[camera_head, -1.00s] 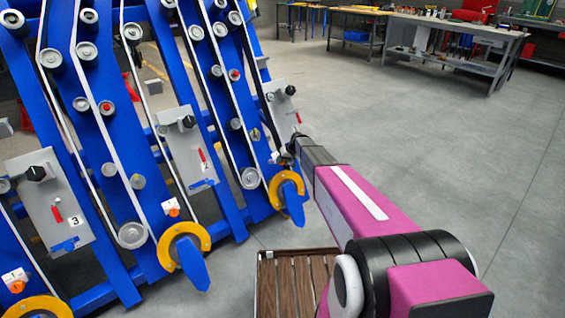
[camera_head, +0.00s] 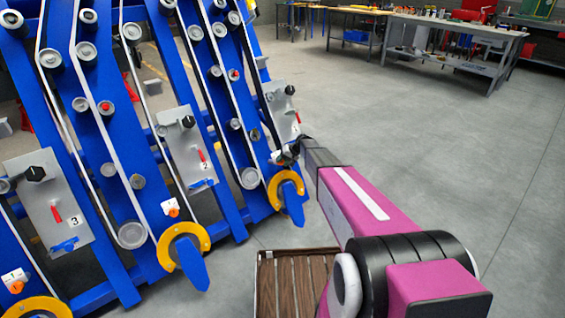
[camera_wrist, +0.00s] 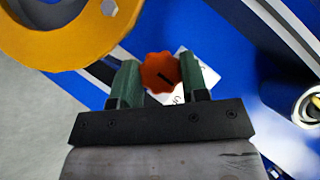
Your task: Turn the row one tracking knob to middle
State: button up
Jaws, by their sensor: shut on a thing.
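The row one tracking knob (camera_wrist: 160,73) is an orange, scalloped knob with a short dark slanted mark on its face. In the wrist view it sits between the two green fingers of my gripper (camera_wrist: 157,84), which is shut on it. A white label (camera_wrist: 180,93) with dark lettering lies partly hidden behind the knob and the right finger. In the head view my gripper (camera_head: 287,153) is at the rightmost row of the blue chassis, below its grey plate (camera_head: 282,110), and this knob is hidden there.
Similar orange knobs show at the middle row (camera_head: 171,208) and the left row (camera_head: 14,281). Yellow rings (camera_head: 183,240) surround blue tips low on the chassis; one yellow ring (camera_wrist: 75,35) is close to my gripper. A slatted crate (camera_head: 293,252) stands below. The floor to the right is clear.

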jog(key=o, duration=0.9)
jog(key=shift+o, duration=0.2)
jog(key=v, duration=1.1)
